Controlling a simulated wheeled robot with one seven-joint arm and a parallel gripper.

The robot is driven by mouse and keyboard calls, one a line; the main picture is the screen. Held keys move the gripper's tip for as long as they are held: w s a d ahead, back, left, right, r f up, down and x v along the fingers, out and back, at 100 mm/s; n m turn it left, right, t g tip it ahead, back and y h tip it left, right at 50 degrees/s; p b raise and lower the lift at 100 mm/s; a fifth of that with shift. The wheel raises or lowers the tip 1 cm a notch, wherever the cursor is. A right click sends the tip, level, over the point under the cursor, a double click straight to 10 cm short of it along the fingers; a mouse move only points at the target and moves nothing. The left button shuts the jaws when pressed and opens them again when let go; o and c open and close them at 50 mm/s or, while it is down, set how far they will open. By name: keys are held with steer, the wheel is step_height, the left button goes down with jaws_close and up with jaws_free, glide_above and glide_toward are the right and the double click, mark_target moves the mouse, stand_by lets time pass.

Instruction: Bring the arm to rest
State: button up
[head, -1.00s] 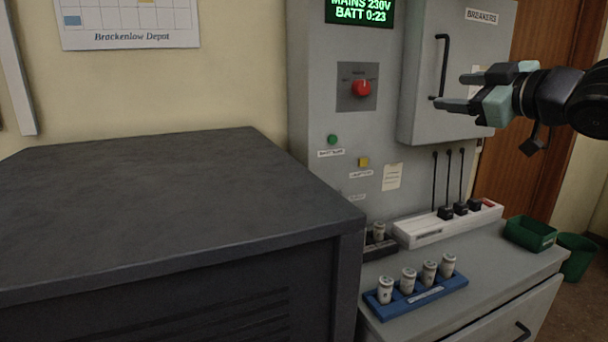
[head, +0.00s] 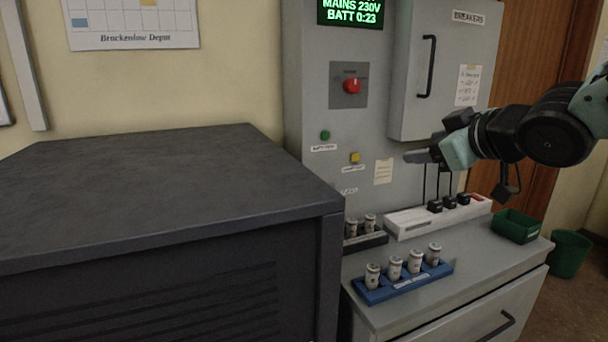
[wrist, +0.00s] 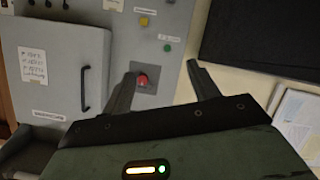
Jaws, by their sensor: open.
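My gripper (head: 418,156) is at the right in the head view, in front of the grey panel and below the breaker box, with its fingers pointing left. In the wrist view my gripper (wrist: 160,80) has its two fingers spread apart with nothing between them. The red rotary switch (wrist: 142,80) shows beyond the fingers, apart from them. In the head view the red switch (head: 352,87) sits on the panel, up and left of my gripper.
The grey breaker box (head: 452,70) is closed. Below stand a blue rack (head: 408,288) of white cylinders, a white power strip (head: 410,222) with plugs, and a green bin (head: 517,226). A dark cabinet (head: 150,200) fills the left; its top is clear.

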steer(key=s+a+f+m+g+h, duration=0.1)
steer(key=s+a+f+g, duration=0.2)
steer(key=s+f, duration=0.35)
steer(key=s+a+f+g+h, duration=0.1)
steer(key=s+a+f+g, duration=0.25)
steer(key=s+f, duration=0.3)
steer(key=s+f+g+h, duration=0.1)
steer(key=s+f+g, duration=0.2)
steer(key=s, duration=0.5)
steer(key=s+a+f+g, duration=0.1)
steer(key=s+f+g, duration=0.2)
steer(key=s, duration=0.6)
steer(key=shift+a+f+h, duration=0.2)
steer(key=shift+f+h, duration=0.2)
steer(key=shift+f, duration=0.15)
steer(key=shift+s+g, duration=0.1)
steer(key=shift+g, duration=0.15)
